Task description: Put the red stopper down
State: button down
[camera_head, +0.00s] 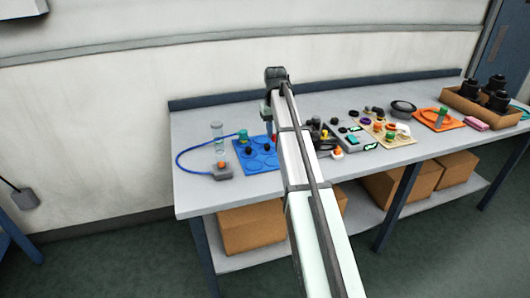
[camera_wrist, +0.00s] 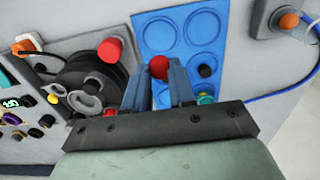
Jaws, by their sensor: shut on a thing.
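My gripper (camera_wrist: 158,74) is shut on the red stopper (camera_wrist: 158,67), which shows between the fingertips in the wrist view. The stopper is over or beside the near edge of the blue tray (camera_wrist: 148,48); I cannot tell its height. The tray has round recesses, several of them empty in the wrist view. A black stopper (camera_wrist: 205,71) and a teal piece (camera_wrist: 206,99) are at its right side. In the head view the tray (camera_head: 262,163) lies left of my arm, which hides part of it.
Left in the wrist view, a red knob (camera_wrist: 110,49) stands by a dark round device (camera_wrist: 88,78) near the tray. A grey box with an orange button (camera_wrist: 289,21) and a blue cable are at right. More gear crowds the bench right of my arm; its front left is clear.

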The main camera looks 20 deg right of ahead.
jog(key=shift+f, duration=4.65)
jog(key=shift+f, duration=0.15)
jog(key=c, duration=0.9)
grip_release()
jog(key=shift+c, duration=0.2)
notch_tip(320, 180, up, 12)
jog(key=shift+r, duration=0.15)
